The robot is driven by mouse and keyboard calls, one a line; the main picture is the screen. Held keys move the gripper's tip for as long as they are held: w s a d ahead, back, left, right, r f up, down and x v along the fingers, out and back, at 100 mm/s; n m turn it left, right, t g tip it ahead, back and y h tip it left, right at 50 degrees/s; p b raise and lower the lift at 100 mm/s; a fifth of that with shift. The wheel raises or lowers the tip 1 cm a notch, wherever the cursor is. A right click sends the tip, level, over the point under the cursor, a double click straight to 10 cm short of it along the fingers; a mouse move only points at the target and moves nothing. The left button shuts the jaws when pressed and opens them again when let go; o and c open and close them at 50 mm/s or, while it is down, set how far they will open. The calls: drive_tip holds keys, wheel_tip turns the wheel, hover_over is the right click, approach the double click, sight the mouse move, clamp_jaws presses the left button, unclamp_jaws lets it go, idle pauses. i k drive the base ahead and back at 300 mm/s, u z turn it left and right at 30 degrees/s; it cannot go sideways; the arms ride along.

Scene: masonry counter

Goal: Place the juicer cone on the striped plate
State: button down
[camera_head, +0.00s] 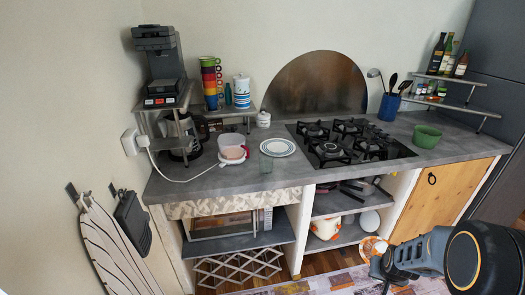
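The striped plate (277,147), white with blue rings, lies flat on the grey counter, left of the hob. I cannot single out the juicer cone for certain. A pale cup-like vessel with a pink-red lower part (232,153) stands left of the plate and may be a juicer. My gripper (380,262) is low at the lower right, in front of the counter and well away from the plate. A small orange and white thing (373,246) shows right by its tip. I cannot tell whether the gripper holds it, nor how the fingers stand.
A coffee machine (160,65) and stacked cups (211,80) stand on the left shelf.

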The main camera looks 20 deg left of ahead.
sight(277, 147)
drive_tip(key=u, duration=1.4)
